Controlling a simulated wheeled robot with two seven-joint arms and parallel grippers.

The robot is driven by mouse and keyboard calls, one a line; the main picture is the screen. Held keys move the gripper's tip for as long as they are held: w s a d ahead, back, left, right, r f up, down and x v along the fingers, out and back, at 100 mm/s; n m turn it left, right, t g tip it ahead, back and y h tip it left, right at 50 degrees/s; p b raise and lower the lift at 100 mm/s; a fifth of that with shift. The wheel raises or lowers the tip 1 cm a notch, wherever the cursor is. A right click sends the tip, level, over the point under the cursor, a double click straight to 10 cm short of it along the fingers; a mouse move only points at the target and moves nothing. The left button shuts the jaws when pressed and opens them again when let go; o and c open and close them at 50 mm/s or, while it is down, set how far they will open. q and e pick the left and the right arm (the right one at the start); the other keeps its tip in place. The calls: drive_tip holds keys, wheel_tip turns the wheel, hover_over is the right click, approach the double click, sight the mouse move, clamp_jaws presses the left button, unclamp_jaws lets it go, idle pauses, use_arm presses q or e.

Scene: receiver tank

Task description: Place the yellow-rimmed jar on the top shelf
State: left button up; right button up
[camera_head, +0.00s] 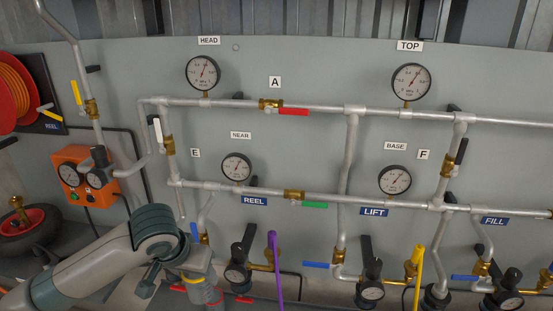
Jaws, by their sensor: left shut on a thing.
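My left arm comes in from the lower left, and my left gripper (192,277) points down near the bottom edge. It is shut on a small, partly see-through thing with a yellow edge, which looks like the yellow-rimmed jar (207,294). The gripper covers its upper part, and its lower part is close to the picture's bottom edge. Its contents are not clear. My right gripper is not in view. No shelf shows in this view.
A grey panel (300,75) carries pipes, gauges and coloured levers. A purple hose (274,262) and a yellow hose (418,275) rise to the right of the gripper. An orange box (84,176) and a red hose reel (14,92) are at the left.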

use_arm(q)
drive_tip(key=r, duration=0.1)
drive_tip(key=s+a+r+n, duration=0.1)
drive_tip(key=a+r+n, duration=0.1)
drive_tip(key=shift+s+r+y+b, duration=0.35)
drive_tip(key=shift+y+b, duration=0.05)
drive_tip(key=shift+a, duration=0.1)
idle(0.5)
